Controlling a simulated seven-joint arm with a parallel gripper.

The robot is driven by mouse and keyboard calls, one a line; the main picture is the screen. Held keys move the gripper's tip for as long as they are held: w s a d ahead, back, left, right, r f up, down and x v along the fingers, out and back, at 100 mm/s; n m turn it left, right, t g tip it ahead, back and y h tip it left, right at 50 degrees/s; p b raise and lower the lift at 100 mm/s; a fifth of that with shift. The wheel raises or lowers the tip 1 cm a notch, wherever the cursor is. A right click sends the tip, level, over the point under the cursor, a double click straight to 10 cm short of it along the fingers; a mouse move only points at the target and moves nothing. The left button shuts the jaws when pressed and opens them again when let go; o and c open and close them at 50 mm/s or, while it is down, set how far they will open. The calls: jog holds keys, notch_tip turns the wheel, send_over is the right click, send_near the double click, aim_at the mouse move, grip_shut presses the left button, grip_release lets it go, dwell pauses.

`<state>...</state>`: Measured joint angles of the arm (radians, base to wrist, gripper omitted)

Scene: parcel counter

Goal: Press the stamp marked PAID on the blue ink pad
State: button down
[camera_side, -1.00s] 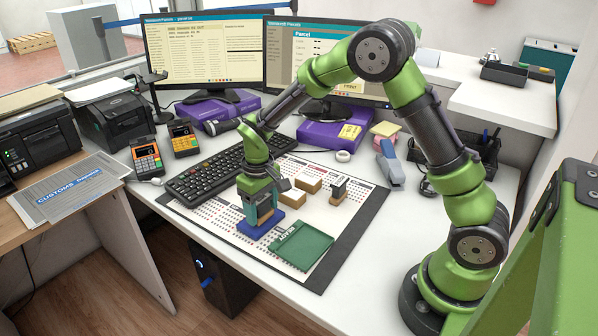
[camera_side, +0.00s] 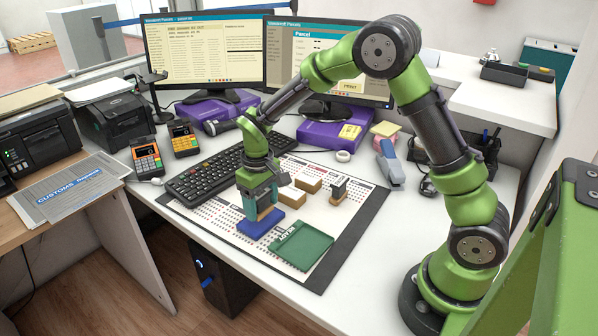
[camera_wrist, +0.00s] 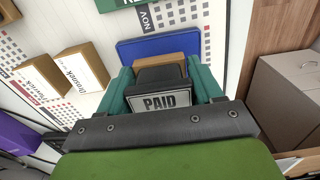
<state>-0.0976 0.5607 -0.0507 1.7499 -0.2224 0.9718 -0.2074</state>
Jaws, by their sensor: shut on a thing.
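My gripper (camera_side: 260,200) is shut on the PAID stamp, with one finger on each side of it. The stamp has a dark body with a plate marked PAID (camera_wrist: 162,102) and a wooden base (camera_wrist: 160,70). In the side view the stamp's wooden base (camera_side: 266,212) shows under the fingers, upright over the blue ink pad (camera_side: 256,229). The pad also shows past the stamp in the wrist view (camera_wrist: 165,46). I cannot tell for sure whether the base still touches the pad.
A green tray (camera_side: 303,247) marked READY is right of the pad. Wooden blocks (camera_side: 308,183) and another stamp (camera_side: 339,187) are on the calendar mat (camera_side: 340,235) behind. A keyboard (camera_side: 205,178) is on the left. The mat's right side is clear.

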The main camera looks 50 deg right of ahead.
jog(key=shift+r, duration=2)
